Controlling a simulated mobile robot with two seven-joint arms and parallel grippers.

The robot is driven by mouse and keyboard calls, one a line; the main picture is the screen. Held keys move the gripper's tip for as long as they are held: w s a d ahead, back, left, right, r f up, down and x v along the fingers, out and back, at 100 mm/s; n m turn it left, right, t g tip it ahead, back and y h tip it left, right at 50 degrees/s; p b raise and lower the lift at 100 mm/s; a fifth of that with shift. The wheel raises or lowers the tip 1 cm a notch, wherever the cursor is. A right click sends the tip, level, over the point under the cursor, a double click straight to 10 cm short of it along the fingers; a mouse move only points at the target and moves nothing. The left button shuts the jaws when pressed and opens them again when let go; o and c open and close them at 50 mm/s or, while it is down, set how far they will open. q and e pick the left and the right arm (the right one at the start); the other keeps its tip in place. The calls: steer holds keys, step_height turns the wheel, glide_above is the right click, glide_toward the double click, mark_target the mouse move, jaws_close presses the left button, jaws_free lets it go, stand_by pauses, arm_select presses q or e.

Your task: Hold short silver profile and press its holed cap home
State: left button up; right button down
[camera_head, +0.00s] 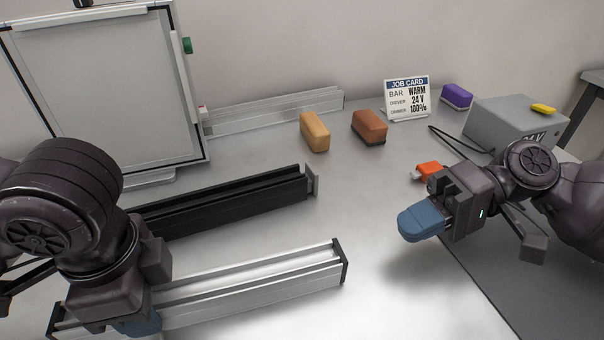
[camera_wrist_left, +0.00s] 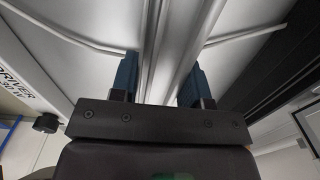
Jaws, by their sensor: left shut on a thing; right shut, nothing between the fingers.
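The silver profile (camera_head: 250,283) lies along the front of the table, with a dark cap (camera_head: 342,262) at its right end and another dark end piece at its left end. I cannot make out holes in the caps or whether the right one sits fully flush. My left gripper (camera_head: 140,325) is shut on the silver profile near its left part. In the left wrist view, the blue fingers (camera_wrist_left: 160,78) stand on both sides of the profile (camera_wrist_left: 163,40). My right gripper (camera_head: 418,224) is shut and empty, above the table to the right of the cap and apart from it.
A black profile (camera_head: 230,203) lies behind the silver one, and a longer silver profile (camera_head: 275,110) lies at the back. A framed panel (camera_head: 105,90) stands at left. Tan (camera_head: 315,131) and brown (camera_head: 369,126) blocks, a job card (camera_head: 407,97) and a grey box (camera_head: 515,122) stand behind.

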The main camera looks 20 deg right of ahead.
arm_select(q)
steer(key=shift+f, duration=0.15)
arm_select(e)
steer(key=shift+f, duration=0.1)
arm_select(q)
steer(key=o, duration=1.1)
steer(key=shift+o, duration=0.2)
